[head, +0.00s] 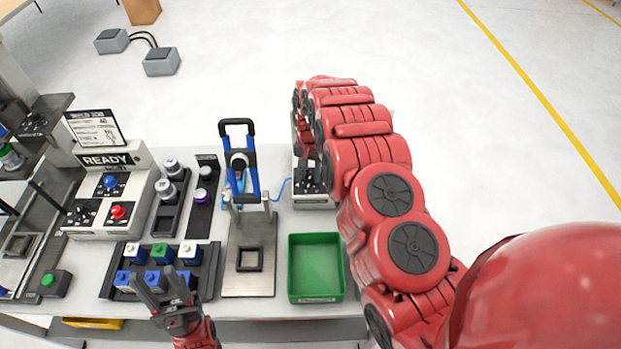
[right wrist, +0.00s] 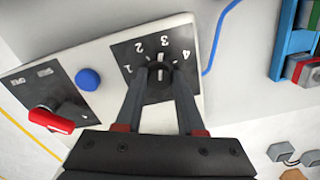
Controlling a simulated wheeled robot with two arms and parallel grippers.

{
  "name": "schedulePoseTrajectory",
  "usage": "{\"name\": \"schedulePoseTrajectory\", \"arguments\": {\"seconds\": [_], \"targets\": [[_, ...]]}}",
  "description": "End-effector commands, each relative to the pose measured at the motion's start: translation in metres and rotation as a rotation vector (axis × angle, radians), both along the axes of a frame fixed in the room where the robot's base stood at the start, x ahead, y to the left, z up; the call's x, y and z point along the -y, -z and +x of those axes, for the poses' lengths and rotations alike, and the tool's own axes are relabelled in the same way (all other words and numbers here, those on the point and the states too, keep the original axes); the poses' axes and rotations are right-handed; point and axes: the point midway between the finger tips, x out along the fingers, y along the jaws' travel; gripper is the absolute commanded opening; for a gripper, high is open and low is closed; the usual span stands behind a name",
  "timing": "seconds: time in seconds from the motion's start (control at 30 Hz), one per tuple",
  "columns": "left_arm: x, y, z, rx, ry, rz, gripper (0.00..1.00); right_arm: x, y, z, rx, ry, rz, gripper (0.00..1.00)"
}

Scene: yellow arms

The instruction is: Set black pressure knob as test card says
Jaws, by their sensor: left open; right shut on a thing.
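The black pressure knob (right wrist: 159,90) sits on a dark dial plate marked 1 to 4 on a white box (right wrist: 185,118). Its white mark points up toward the 3. My right gripper (right wrist: 157,80) has one finger on each side of the knob and is shut on it. In the head view the right arm largely hides this box (head: 313,202) and the knob. A printed card (head: 95,127) stands at the back left; its small text is unreadable to me. My left gripper (head: 165,292) is open and empty above the front of the block rack (head: 112,284).
A red lever (right wrist: 50,120) and blue button (right wrist: 88,79) are beside the dial. A blue-handled clamp fixture (head: 250,228) and green tray (head: 316,270) stand in the middle. A white READY unit (head: 140,158) is at left. A blue hose runs near the box.

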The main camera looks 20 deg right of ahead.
Motion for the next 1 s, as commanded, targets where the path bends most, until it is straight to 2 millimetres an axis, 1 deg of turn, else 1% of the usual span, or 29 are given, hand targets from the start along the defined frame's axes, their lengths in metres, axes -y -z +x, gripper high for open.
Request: {"name": "schedulePoseTrajectory", "arguments": {"seconds": [0.03,0.1,0.33,0.7,1.0], "targets": [[0.0,0.007,0.0,0.0,0.0,0.0,0.5,0.0,0.002,0.002,0.006,0.042,0.001,0.0],[0.0,0.01,0.0,0.0,0.0,0.0,0.5,0.0,0.002,0.001,0.004,0.109,0.001,0.0],[0.0,0.018,0.0,0.0,0.0,0.0,0.5,0.0,0.001,0.001,0.003,0.327,0.001,0.0],[0.0,0.019,0.0,0.0,0.0,0.0,0.5,0.0,-0.001,0.001,0.002,0.652,0.0,0.0],[0.0,0.017,0.0,0.0,0.0,0.0,0.5,0.0,-0.001,0.001,0.001,0.827,0.0,0.0]]}}
